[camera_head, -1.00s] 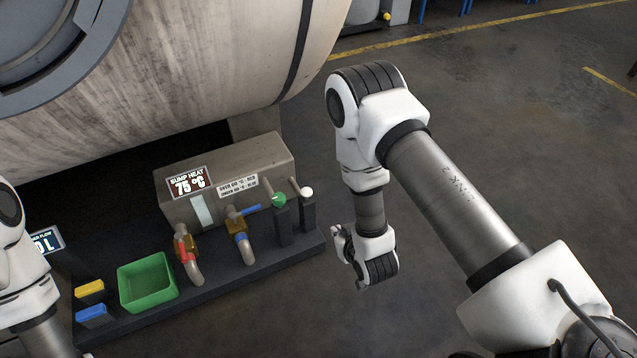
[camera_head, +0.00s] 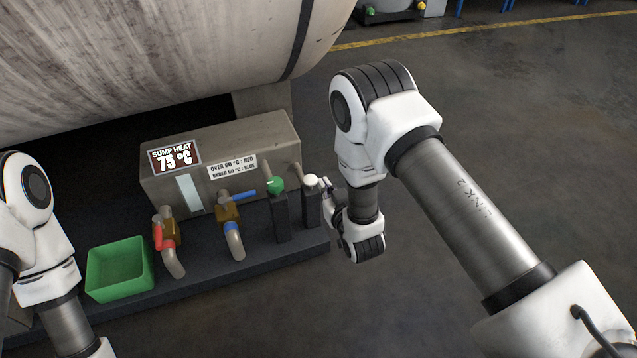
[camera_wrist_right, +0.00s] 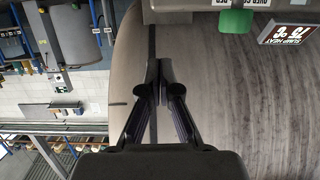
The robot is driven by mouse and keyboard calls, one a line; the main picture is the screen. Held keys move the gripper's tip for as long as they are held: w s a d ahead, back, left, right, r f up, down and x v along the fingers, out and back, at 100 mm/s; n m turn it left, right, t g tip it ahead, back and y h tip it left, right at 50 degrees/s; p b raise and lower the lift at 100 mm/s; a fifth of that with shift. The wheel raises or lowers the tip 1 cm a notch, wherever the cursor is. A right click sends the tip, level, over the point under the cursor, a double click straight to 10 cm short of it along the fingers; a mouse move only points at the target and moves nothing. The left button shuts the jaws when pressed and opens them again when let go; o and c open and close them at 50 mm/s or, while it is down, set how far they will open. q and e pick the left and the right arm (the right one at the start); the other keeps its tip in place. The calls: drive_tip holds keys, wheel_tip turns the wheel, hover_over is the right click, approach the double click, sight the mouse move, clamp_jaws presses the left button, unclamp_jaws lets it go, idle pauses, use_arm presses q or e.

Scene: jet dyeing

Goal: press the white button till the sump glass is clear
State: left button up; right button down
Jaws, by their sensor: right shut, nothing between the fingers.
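The white button (camera_head: 311,181) tops a dark post at the right end of the sump unit. The sump glass (camera_head: 189,192) is a narrow pale strip on the front of the grey sump box (camera_head: 262,141); I cannot make out any liquid level in it. My right gripper (camera_head: 329,190) is just right of the white button, its fingers pointing left; whether they touch it I cannot tell. In the right wrist view its fingers (camera_wrist_right: 158,68) are shut and empty. The white button does not show there. My left arm is at the left, its gripper outside the view.
A green knob (camera_head: 275,185) on a post stands left of the white button. A red-handled valve (camera_head: 164,232) and a blue-handled valve (camera_head: 230,209) stand in front of the box. A green bin (camera_head: 119,270) is farther left. The sump display (camera_head: 174,157) reads 75 °C. Floor on the right is clear.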

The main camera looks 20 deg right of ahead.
drive_tip(key=b, duration=0.5)
hover_over(313, 184)
wheel_tip(313, 184, down, 3)
wheel_tip(313, 184, down, 3)
drive_tip(key=shift+f+b, duration=0.1)
drive_tip(key=shift+b, duration=0.95)
use_arm(q)
wheel_tip(313, 184, down, 7)
drive_tip(key=shift+f, duration=0.2)
drive_tip(key=shift+w, duration=0.1)
use_arm(e)
drive_tip(key=shift+f, duration=0.1)
drive_tip(key=shift+s+f, duration=0.1)
drive_tip(key=shift+f, duration=0.9)
wheel_tip(313, 184, up, 5)
drive_tip(key=p, duration=0.4)
drive_tip(key=shift+r, duration=0.15)
use_arm(q)
wheel_tip(313, 184, up, 8)
drive_tip(key=s+p, duration=0.1)
drive_tip(key=p, duration=0.3)
drive_tip(key=shift+s+a, duration=0.15)
drive_tip(key=shift+s, duration=0.1)
use_arm(e)
drive_tip(key=f+v, duration=0.1)
drive_tip(key=v, duration=0.8)
drive_tip(key=shift+s, duration=0.45)
